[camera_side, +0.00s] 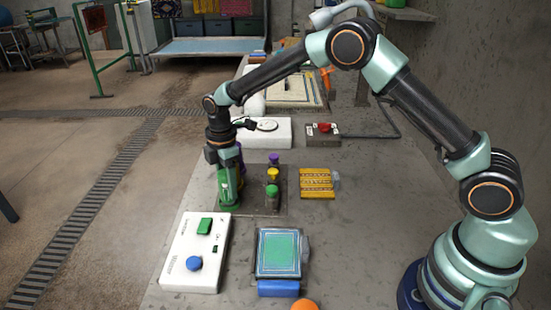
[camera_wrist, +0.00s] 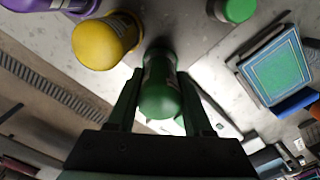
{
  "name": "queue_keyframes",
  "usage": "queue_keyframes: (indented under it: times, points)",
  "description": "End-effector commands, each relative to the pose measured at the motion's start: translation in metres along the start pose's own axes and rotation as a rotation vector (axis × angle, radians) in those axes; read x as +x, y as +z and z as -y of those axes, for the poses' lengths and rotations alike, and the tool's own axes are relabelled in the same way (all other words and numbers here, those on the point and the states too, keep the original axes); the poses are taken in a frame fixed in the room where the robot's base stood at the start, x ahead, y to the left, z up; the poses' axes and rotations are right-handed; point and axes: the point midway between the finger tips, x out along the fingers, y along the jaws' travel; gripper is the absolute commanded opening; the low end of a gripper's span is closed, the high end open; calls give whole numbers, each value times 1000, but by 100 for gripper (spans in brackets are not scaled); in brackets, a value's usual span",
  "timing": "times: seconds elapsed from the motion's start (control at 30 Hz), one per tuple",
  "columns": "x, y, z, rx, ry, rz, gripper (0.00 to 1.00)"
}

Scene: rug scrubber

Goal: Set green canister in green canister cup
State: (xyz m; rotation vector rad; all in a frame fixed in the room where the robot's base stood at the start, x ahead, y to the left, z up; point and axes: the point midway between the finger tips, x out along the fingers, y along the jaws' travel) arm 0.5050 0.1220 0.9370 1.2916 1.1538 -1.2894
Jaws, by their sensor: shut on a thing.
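My gripper (camera_wrist: 160,88) is shut on the green canister (camera_wrist: 161,98), with one finger on each side of it in the wrist view. In the side view the green canister (camera_side: 227,186) hangs upright below my wrist, at the left of a dark tray. A green band (camera_side: 229,207) shows at its bottom; I cannot tell whether this is the green canister cup or part of the canister, nor whether the canister sits inside a cup. The canister's lower end is hidden in the wrist view.
A yellow canister (camera_wrist: 101,42) and a purple one (camera_wrist: 50,4) stand in a row beside the held canister. Small purple, yellow and green-topped pieces (camera_side: 272,190) stand right of it on the tray (camera_side: 253,207). A white switch box (camera_side: 195,245) and a green-topped pad (camera_side: 279,252) lie in front.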

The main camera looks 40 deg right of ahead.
Motion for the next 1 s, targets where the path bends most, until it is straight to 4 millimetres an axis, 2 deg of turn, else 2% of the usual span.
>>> queue_keyframes:
  times: [0.6,0.63,0.7,1.0]
  points:
    - [9,0,0,0,0,0,2]
    - [8,0,0,0,0,0,58]
    - [8,0,0,0,0,0,85]
    - [8,0,0,0,0,0,86]
